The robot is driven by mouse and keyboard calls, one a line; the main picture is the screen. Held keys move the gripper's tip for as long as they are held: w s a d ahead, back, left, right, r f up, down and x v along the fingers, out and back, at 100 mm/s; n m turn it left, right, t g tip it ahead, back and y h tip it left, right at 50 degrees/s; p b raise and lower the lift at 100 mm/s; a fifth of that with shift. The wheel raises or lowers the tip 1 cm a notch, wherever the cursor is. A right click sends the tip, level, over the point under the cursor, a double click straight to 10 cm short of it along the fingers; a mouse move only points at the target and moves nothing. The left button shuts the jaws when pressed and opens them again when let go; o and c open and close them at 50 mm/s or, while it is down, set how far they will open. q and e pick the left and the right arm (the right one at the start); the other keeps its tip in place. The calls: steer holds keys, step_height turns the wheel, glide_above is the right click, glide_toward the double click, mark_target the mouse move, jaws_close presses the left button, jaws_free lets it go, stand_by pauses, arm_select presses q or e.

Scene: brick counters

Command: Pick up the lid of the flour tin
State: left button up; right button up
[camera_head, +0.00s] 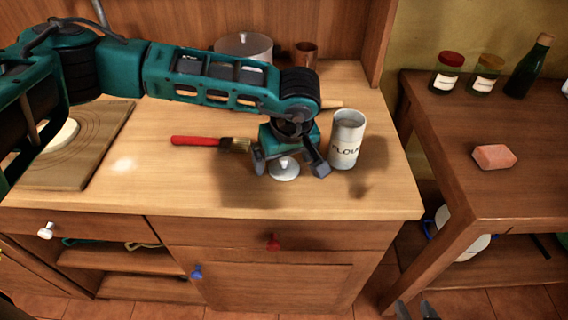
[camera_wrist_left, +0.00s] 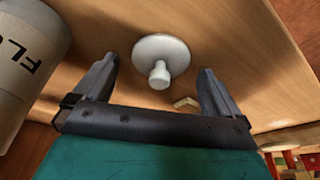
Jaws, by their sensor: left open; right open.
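The lid (camera_head: 284,172) is a small white-grey disc with a knob. It lies on the wooden counter, knob up, left of the open flour tin (camera_head: 346,148), a grey cylinder standing upright. My left gripper (camera_head: 290,168) points down over the lid with its fingers spread on either side, apart from it. In the left wrist view the lid (camera_wrist_left: 162,50) and its knob show beyond and between the open fingers (camera_wrist_left: 158,68). The tin (camera_wrist_left: 25,70) stands at the left there. My right gripper (camera_head: 416,310) shows at the bottom edge, open and empty, away from the counter.
A brush (camera_head: 205,142) with a red handle lies left of the gripper. A cutting board (camera_head: 100,140) is at the left, a pot (camera_head: 243,44) and brown mug (camera_head: 306,54) at the back. The side table (camera_head: 450,130) holds jars, a bottle and a pink block (camera_head: 494,157).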

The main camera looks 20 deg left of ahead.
arm_select(q)
steer(key=c, duration=1.1)
steer(key=shift+r, duration=0.15)
